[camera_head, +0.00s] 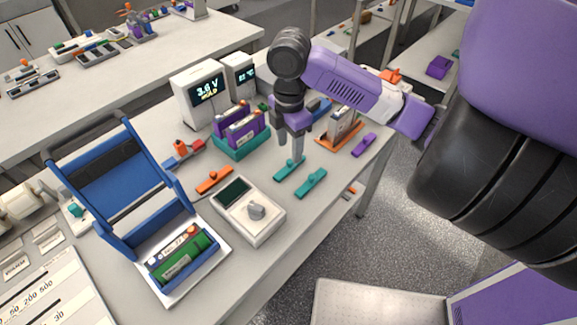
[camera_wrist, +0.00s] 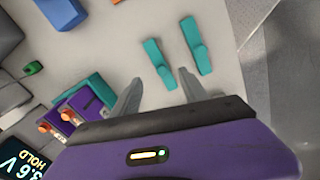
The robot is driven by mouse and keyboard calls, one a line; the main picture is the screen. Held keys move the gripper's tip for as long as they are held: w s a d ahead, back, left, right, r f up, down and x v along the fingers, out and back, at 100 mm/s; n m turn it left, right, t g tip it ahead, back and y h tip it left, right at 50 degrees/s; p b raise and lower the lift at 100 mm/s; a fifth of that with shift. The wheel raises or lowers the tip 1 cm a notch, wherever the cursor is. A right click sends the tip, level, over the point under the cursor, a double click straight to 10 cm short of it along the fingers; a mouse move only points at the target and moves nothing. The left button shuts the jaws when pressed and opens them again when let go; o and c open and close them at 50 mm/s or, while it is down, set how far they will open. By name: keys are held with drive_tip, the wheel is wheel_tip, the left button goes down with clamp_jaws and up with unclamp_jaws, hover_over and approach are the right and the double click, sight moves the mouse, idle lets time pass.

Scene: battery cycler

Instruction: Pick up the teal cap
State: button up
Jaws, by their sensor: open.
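Two teal caps lie on the white bench, each a flat bar with a raised block. The left teal cap (camera_head: 289,169) is just below my gripper (camera_head: 290,150) in the head view. In the wrist view this left cap (camera_wrist: 159,62) shows between and just beyond the fingertips (camera_wrist: 159,77). The right teal cap (camera_head: 311,183) lies beside it, apart from it; it also shows in the wrist view (camera_wrist: 195,46), outside the fingers. My gripper points down, open and empty. Whether a finger touches the left cap I cannot tell.
A teal holder (camera_head: 241,151) with purple cells stands left of my gripper. A white meter (camera_head: 247,211) is nearer the front edge, beside an orange bar (camera_head: 214,180). An orange tray (camera_head: 339,141) and a purple piece (camera_head: 364,145) lie to the right.

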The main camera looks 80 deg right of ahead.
sight(290, 160)
drive_tip(key=shift+s+a+f+p, duration=0.1)
drive_tip(key=shift+f+p, duration=0.45)
drive_tip(key=shift+f, duration=2.5)
clamp_jaws()
